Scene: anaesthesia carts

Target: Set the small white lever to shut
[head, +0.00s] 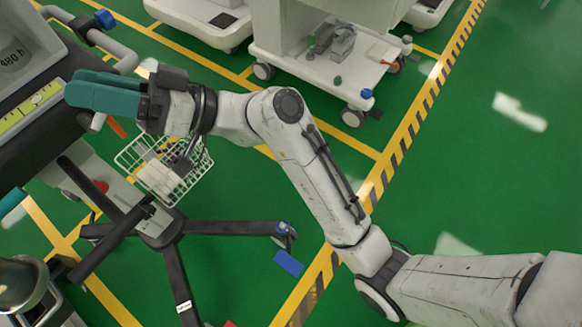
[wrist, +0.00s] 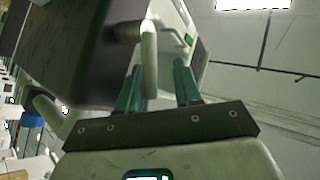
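My gripper (head: 100,93) reaches left over the top of a dark cart with a grey box and a yellow strip. A pale rounded bar (wrist: 148,62) stands close beside the left finger, in front of a dark panel. I cannot tell whether it is the small white lever or part of the cart's handle, nor whether it touches the finger. No lever shows clearly in the head view, where my fingers cover part of the cart.
A grey handle rail (head: 118,48) with a blue knob (head: 104,18) curves beside my gripper. A wire basket (head: 165,165) hangs below, above the cart's dark wheeled legs. A white cart (head: 320,65) stands at the back. The green floor at right is mostly clear.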

